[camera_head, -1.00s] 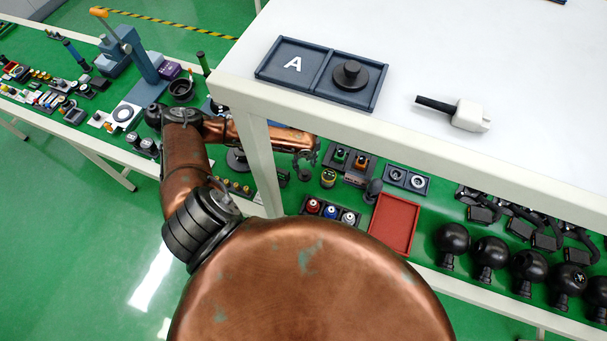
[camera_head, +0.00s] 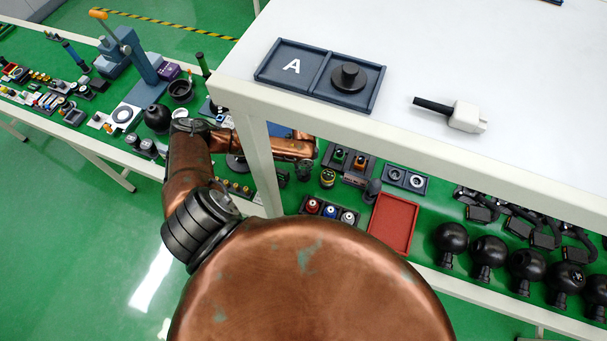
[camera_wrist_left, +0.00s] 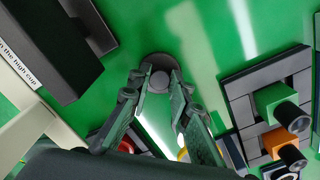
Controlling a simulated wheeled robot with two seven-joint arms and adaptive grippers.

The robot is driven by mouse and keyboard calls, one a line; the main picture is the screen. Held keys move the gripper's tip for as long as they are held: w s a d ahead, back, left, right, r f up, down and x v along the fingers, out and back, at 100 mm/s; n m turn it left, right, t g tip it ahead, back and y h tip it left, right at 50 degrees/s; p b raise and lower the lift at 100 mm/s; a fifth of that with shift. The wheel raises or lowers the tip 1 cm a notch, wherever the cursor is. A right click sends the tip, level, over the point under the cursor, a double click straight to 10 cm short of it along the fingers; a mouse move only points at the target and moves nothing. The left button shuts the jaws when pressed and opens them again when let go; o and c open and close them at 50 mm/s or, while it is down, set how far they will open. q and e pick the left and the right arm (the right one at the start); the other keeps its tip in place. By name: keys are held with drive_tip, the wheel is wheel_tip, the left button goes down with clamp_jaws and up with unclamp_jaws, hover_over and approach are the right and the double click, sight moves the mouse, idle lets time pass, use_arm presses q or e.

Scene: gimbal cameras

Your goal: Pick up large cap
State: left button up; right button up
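A black round cap with a knob (camera_head: 349,76) sits in the right compartment of a dark blue tray (camera_head: 283,75) marked "A" on the white table; I cannot be sure it is the large cap. My left gripper (camera_head: 303,171) is down beside the table's edge, above the lower green bench. In the left wrist view my left gripper (camera_wrist_left: 156,84) has its fingers apart. A grey round piece (camera_wrist_left: 159,63) shows between and beyond the fingertips; contact cannot be told. My right gripper is not in view.
A white plug-like part (camera_head: 467,117) lies on the white table (camera_head: 540,60). Below are a red tray (camera_head: 394,222), several black spheres (camera_head: 453,238) and small coloured parts. The white table leg (camera_head: 262,165) stands close to my left forearm. A dark block (camera_wrist_left: 50,50) is at upper left in the wrist view.

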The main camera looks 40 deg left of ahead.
use_arm(q)
drive_tip(key=shift+c, duration=0.8)
